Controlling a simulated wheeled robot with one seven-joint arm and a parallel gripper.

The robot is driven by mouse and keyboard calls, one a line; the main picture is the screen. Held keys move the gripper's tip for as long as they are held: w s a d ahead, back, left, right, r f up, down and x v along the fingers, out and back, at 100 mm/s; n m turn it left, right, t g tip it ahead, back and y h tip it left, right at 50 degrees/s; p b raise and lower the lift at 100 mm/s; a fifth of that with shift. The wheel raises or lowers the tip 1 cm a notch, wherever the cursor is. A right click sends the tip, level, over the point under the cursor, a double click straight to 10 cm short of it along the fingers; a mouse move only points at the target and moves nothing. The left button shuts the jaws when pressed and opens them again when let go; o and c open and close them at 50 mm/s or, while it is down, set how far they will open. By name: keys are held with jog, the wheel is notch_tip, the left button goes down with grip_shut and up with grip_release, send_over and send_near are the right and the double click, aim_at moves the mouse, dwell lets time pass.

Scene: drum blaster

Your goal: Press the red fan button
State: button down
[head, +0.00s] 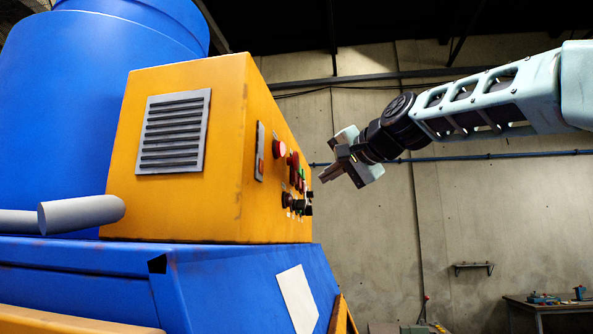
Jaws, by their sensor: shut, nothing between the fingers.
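The orange control box (220,112) stands on the blue machine body, with its button panel seen at a steep angle on its right face. A large red button (279,149) sticks out near the panel's near edge. More red buttons (294,163) sit just beyond it, with a small green one (302,173) beside them. Black knobs (290,200) sit lower on the panel. I cannot tell which red button is the fan button. My gripper (326,174) is shut and empty, to the right of the panel and pointing toward it, apparently a little apart from it.
A red switch on a grey plate (260,152) is at the panel's near edge. A blue drum (85,100) stands behind the box. A grey pipe (80,212) juts out at the left. A workbench (550,305) is far off at lower right.

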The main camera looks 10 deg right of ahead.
aim_at(294, 177)
jog(key=shift+w+a+p, duration=0.3)
jog(key=shift+a+p, duration=0.05)
jog(key=shift+a, duration=0.4)
jog(key=shift+w+a+p, duration=0.3)
jog(key=shift+a+p, duration=0.05)
jog(key=shift+a, duration=0.4)
jog(key=shift+a, duration=0.15)
dwell(0.9)
jog(key=shift+w+a+p, duration=0.15)
jog(key=shift+a+p, duration=0.1)
jog(key=shift+p, duration=0.05)
jog(key=shift+w+a+p, duration=0.2)
jog(key=shift+a+p, duration=0.15)
jog(key=shift+a, duration=0.1)
dwell(0.8)
jog(key=shift+d+f, duration=0.1)
jog(key=shift+d, duration=0.05)
jog(key=shift+s+d+b, duration=0.35)
jog(key=shift+d+b, duration=0.35)
